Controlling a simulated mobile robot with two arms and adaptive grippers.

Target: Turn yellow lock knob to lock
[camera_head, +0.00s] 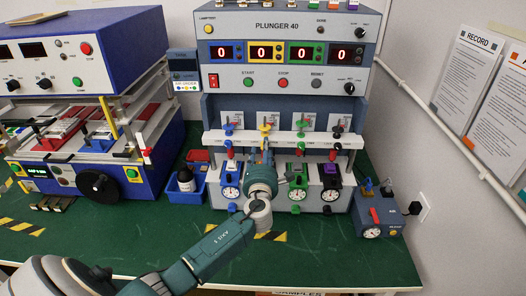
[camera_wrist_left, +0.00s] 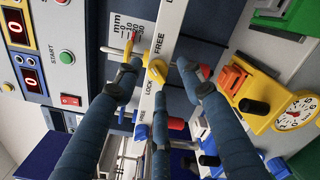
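The yellow lock knob (camera_head: 265,127) is on the white crossbar (camera_head: 240,136) of the plunger tester, second from the left; it also shows in the left wrist view (camera_wrist_left: 123,57), by the printed words FREE and LOCK. My left gripper (camera_head: 266,152) reaches up to the crossbar just below the knob. My right gripper is in no view.
Blue (camera_head: 228,128), green (camera_head: 301,128) and black (camera_head: 338,131) knobs flank the yellow one. Dial gauges stand below, including a yellow-mounted one (camera_wrist_left: 262,121) near my fingers. A blue bin (camera_head: 186,192) is left, a small control box (camera_head: 380,218) right. The front mat (camera_head: 340,258) is clear.

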